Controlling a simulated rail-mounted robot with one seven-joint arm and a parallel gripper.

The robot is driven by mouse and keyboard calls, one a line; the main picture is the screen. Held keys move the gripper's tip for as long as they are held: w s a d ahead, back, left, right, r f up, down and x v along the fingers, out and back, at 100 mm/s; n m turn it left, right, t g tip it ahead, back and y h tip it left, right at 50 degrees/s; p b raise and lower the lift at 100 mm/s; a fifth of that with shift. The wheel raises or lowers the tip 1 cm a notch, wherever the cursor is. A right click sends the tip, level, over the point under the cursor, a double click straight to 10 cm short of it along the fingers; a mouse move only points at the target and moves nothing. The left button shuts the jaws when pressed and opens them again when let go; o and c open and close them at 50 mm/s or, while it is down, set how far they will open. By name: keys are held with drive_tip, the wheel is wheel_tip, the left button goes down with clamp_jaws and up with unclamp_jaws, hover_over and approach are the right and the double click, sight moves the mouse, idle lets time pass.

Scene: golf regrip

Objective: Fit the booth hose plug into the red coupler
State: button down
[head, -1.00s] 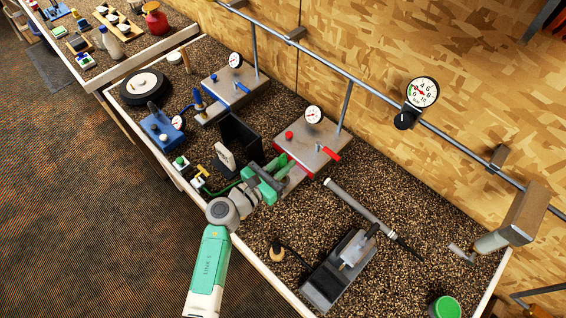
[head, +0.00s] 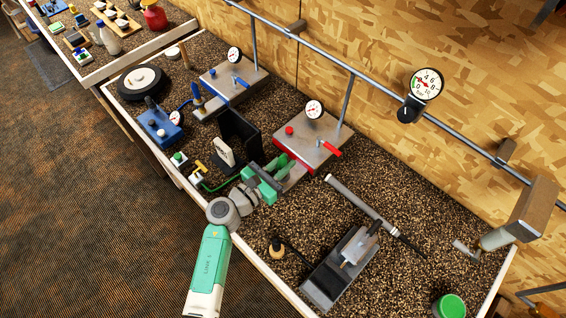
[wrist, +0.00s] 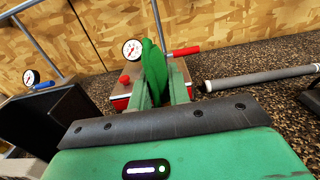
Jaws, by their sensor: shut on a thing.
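My gripper (head: 281,170) is shut on a dark green grip piece, which I take as the booth hose plug (wrist: 154,72). It stands upright between the fingers in the wrist view. A green hose (head: 218,187) runs left from beneath the gripper. The red-trimmed station (head: 312,147) is just beyond the fingers, with a metal top, red knob, red lever (head: 331,148) and gauge (head: 314,109). It also shows behind the plug in the wrist view (wrist: 121,102). The red coupler's mouth and the plug's tip are hidden by my gripper and the plug, so I cannot tell if they touch.
A black open bin (head: 239,137) stands left of the red station, with a blue-lever station (head: 232,83) beyond. A golf club shaft (head: 362,208) and clamp (head: 343,267) lie right. Gravelly bench surface between them is clear.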

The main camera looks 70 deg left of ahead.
drive_tip(key=shift+f, duration=0.25)
drive_tip(key=c, duration=1.2)
unclamp_jaws()
drive_tip(key=shift+c, duration=0.2)
drive_tip(key=shift+s, duration=0.1)
drive_tip(key=v, duration=0.7)
drive_tip(key=shift+s+d, duration=0.2)
drive_tip(key=shift+s, duration=0.1)
